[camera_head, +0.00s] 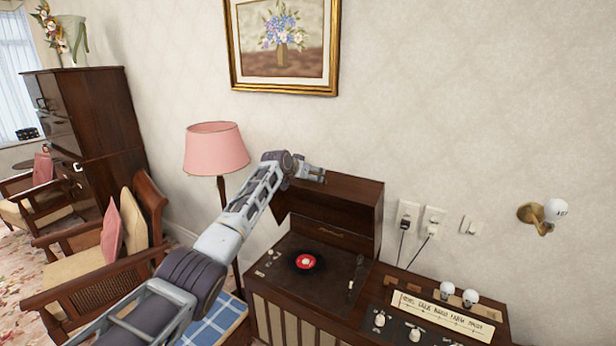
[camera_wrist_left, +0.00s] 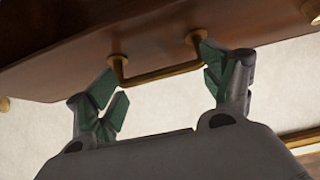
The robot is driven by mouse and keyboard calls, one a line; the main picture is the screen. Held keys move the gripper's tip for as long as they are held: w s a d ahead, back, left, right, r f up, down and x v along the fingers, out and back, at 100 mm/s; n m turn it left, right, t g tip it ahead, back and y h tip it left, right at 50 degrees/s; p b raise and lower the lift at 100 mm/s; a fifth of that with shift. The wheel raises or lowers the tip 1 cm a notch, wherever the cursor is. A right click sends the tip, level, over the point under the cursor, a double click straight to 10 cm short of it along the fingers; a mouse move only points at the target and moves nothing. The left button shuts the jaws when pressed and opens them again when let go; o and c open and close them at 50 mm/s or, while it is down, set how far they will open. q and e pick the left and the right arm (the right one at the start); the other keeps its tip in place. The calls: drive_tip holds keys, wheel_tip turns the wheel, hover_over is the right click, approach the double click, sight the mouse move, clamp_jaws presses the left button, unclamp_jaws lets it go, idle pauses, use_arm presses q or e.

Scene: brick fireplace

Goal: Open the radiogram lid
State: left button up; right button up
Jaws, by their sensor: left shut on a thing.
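The radiogram (camera_head: 300,295) is a dark wooden cabinet against the wall, with a turntable bearing a black record with a red label (camera_head: 305,262). Its lid (camera_head: 345,205) is raised at the back, and the turntable lies uncovered. My left gripper (camera_head: 314,174) is at the upper left edge of the lid. In the left wrist view, the left gripper's green-padded fingers (camera_wrist_left: 158,72) are at the two ends of the brass lid handle (camera_wrist_left: 165,74), which is fixed to the wooden lid (camera_wrist_left: 80,60). The handle is not clear in the head view. My right gripper is not in view.
A control panel with knobs and a lit dial (camera_head: 440,315) is right of the turntable. Wall sockets with cords (camera_head: 407,218) and a wall lamp (camera_head: 545,213) are further right. A pink floor lamp (camera_head: 216,150) and a wooden armchair (camera_head: 95,265) stand left of the radiogram.

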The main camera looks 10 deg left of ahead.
use_arm(q)
drive_tip(key=shift+f, duration=0.25)
drive_tip(key=shift+c, duration=0.9)
drive_tip(key=shift+s, duration=0.1)
drive_tip(key=o, duration=1.1)
drive_tip(key=shift+f, duration=0.1)
drive_tip(key=o, duration=0.3)
drive_tip(key=shift+s+f, duration=0.1)
drive_tip(key=shift+s+a, duration=0.1)
drive_tip(key=shift+s, duration=0.05)
